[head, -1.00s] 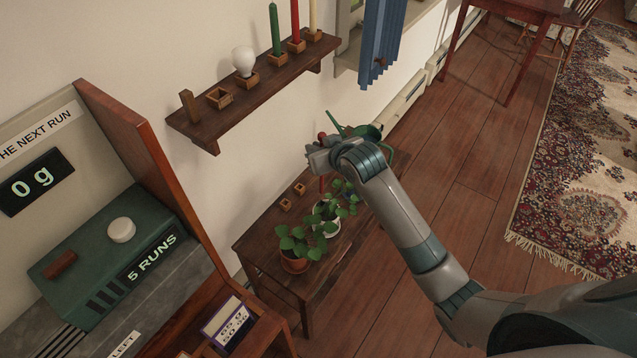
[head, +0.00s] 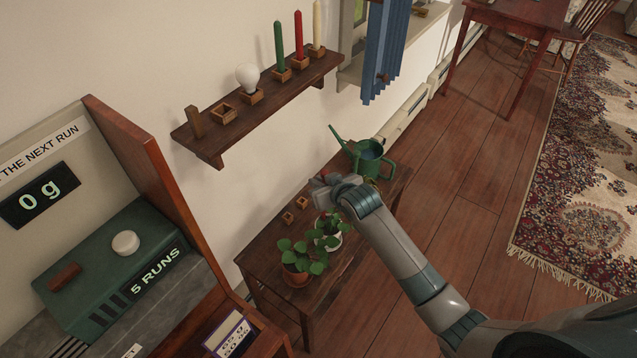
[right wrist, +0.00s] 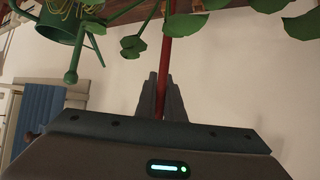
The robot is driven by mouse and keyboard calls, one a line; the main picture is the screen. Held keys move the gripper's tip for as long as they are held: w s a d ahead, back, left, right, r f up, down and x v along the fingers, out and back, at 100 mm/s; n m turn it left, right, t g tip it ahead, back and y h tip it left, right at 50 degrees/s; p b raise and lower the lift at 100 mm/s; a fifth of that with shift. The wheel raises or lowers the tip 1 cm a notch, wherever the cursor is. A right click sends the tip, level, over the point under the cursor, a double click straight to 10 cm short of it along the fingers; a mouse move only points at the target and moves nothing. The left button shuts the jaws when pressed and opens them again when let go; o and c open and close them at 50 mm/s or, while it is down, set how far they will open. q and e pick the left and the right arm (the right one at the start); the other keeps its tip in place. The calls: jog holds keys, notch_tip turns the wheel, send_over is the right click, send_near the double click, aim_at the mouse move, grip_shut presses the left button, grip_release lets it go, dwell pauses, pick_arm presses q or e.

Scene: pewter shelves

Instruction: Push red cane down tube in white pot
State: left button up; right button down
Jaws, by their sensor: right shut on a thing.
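My right gripper (head: 322,186) is over the table with the plants. In the right wrist view, its fingers (right wrist: 160,98) are shut on the red cane (right wrist: 166,55), which runs from them to the top edge of the picture, among leaves. In the head view a small red bit of the cane (head: 322,178) shows at the gripper. The white pot (head: 335,239) stands on the table below the gripper, partly covered by its leafy plant (head: 326,231). The tube and the cane's lower end cannot be made out. My left gripper is out of view.
A terracotta pot (head: 295,278) with a plant stands in front of the white pot. A green watering can (head: 372,158) is close behind the gripper. Two small wooden holders (head: 295,209) sit on the table (head: 266,250). A wall shelf (head: 215,142) bears candles and a bulb.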

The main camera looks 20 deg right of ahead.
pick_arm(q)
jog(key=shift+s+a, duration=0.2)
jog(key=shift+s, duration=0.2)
pick_arm(e)
jog(key=shift+f, duration=0.3)
jog(key=c, duration=1.9)
grip_release()
jog(key=shift+f, duration=0.1)
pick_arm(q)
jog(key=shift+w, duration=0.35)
pick_arm(e)
jog(key=shift+o, duration=0.2)
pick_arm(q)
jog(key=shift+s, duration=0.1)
